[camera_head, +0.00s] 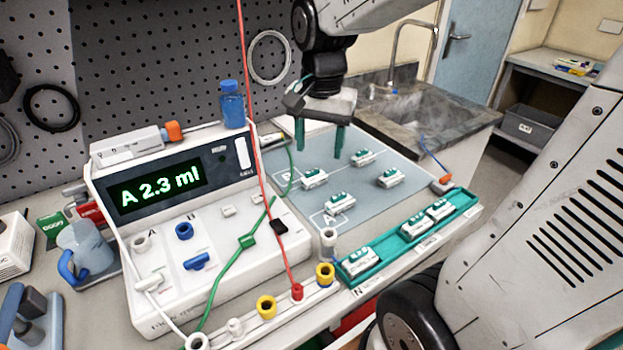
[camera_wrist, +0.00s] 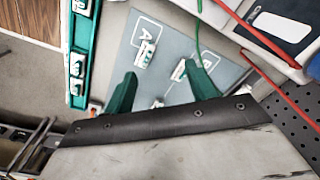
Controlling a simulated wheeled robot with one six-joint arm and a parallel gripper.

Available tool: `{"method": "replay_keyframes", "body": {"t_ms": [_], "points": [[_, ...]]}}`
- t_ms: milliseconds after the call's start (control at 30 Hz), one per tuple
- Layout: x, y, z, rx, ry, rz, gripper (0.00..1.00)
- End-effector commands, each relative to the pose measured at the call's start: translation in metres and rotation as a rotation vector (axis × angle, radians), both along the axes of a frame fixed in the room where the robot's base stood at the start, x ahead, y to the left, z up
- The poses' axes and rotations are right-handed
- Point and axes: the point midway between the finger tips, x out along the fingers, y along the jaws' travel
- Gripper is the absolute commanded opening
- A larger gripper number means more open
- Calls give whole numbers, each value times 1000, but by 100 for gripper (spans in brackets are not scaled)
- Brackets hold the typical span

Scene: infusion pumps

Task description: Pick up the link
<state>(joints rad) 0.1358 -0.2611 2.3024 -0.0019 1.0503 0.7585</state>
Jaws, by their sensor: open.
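Several small white-and-green links lie spread on the grey-blue mat (camera_head: 352,181) in the head view. They are a left link (camera_head: 314,178), a near link (camera_head: 340,203) at a white outline, a right link (camera_head: 390,178) and a far link (camera_head: 362,157). My gripper (camera_head: 320,146) is open and empty above the back left of the mat, with its green fingers pointing down. In the wrist view my gripper (camera_wrist: 160,75) shows a link (camera_wrist: 146,52) by the outlined "A" and another link (camera_wrist: 180,70) beside the right finger. A third link (camera_wrist: 157,103) is partly hidden by the gripper body.
A green tray (camera_head: 392,243) with three more links runs along the front edge. The pump (camera_head: 175,225), reading "A 2.3 ml", stands left of the mat. A red line (camera_head: 258,130) and a green tube (camera_head: 228,265) cross over it. A sink (camera_head: 430,105) is behind.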

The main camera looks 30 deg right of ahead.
Motion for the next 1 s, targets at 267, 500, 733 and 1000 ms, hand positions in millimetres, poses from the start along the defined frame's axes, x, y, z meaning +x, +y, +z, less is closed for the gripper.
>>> {"method": "replay_keyframes", "body": {"t_ms": [267,500,733,1000], "points": [[84,-49,-55,21,40,-521,56],[105,-65,-79,25,45,-679,56],[105,-64,-105,24,47,-683,56],[103,-59,-143,24,47,-682,56]]}}
